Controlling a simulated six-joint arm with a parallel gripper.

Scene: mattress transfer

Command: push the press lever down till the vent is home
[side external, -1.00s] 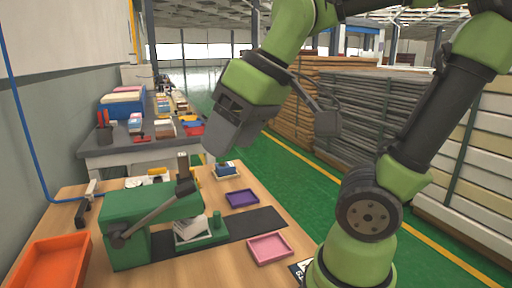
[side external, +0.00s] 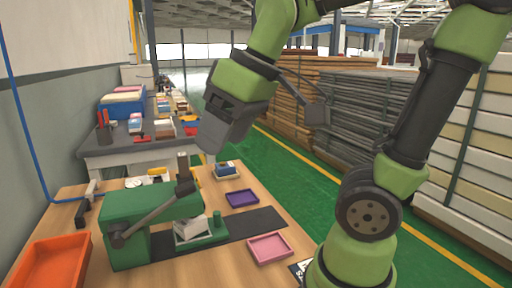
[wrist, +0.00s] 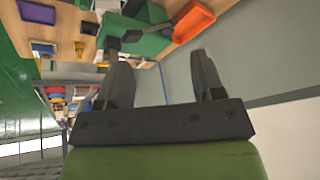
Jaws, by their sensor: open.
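The green press (side external: 122,205) stands on the wooden table at the left. Its dark lever (side external: 153,212) slants up to the right, ending in a dark knob and an upright brownish handle (side external: 183,165). A whitish block (side external: 190,229), possibly the vent, sits low on the press base, partly hidden by the press head; whether it is seated cannot be told. My gripper (side external: 208,150) is open and empty, above and right of the lever handle, apparently apart from it. In the wrist view both fingers show spread (wrist: 162,80), with the green press (wrist: 135,40) beyond them.
An orange tray (side external: 48,262) lies left of the press. A purple tray (side external: 241,198) and a pink tray (side external: 269,247) lie to its right, by a dark strip (side external: 262,222). A grey bench (side external: 110,154) with bins stands behind. Stacked mattresses (side external: 360,110) stand beyond the green floor.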

